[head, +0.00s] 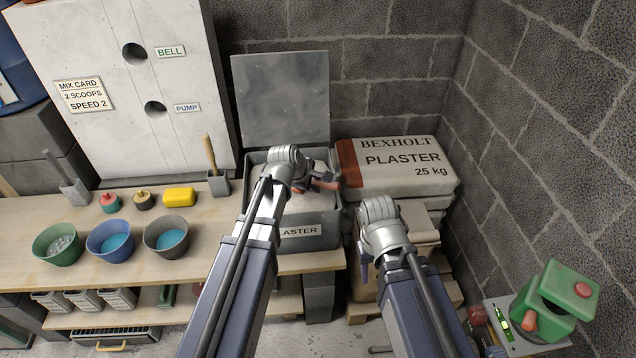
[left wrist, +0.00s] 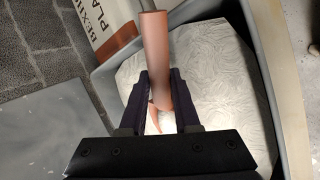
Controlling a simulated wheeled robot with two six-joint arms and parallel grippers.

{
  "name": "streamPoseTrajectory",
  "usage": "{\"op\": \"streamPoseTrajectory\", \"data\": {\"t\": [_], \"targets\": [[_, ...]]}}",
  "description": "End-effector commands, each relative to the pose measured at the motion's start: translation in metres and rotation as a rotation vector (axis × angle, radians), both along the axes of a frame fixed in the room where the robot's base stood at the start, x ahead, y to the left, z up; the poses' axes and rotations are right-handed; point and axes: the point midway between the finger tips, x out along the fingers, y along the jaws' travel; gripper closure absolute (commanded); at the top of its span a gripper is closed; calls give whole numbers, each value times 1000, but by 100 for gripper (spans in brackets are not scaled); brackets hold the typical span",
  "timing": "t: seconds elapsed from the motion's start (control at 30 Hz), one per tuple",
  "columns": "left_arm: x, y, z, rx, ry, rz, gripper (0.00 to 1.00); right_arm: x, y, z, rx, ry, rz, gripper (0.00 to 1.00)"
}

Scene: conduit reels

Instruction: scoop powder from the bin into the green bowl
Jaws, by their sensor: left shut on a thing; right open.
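The grey bin (head: 312,230), labelled plaster, stands with its lid (head: 282,98) raised. White powder (left wrist: 222,95) fills much of the left wrist view inside it. My left gripper (head: 312,183) is over the bin, shut on an orange-brown handle (left wrist: 155,50), which also shows in the head view (head: 326,185). The handle's tool end is not clearly visible. The green bowl (head: 44,250) stands at the bench's left, with pale, lumpy contents. My right gripper (head: 366,260) is open and empty, right of the bin, partly hidden by its own arm.
Blue (head: 98,245) and dark grey (head: 158,246) bowls with blue contents stand right of the green bowl. A plaster bag (head: 395,168) lies right of the bin; a green machine (head: 556,303) stands lower right.

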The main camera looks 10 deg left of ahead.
Motion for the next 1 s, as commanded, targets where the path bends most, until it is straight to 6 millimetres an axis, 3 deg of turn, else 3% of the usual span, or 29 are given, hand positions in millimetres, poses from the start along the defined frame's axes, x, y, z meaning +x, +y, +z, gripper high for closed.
{"op": "streamPoseTrajectory", "data": {"t": [0.03,0.3,1.0], "targets": [[-1,-2,13,10,-3,0,100,0,0,13,0,0,0,50],[-3,-10,42,66,-17,-1,100,0,0,43,0,0,-1,50],[-14,-55,103,173,-45,-1,100,0,0,104,0,0,-1,50]]}}
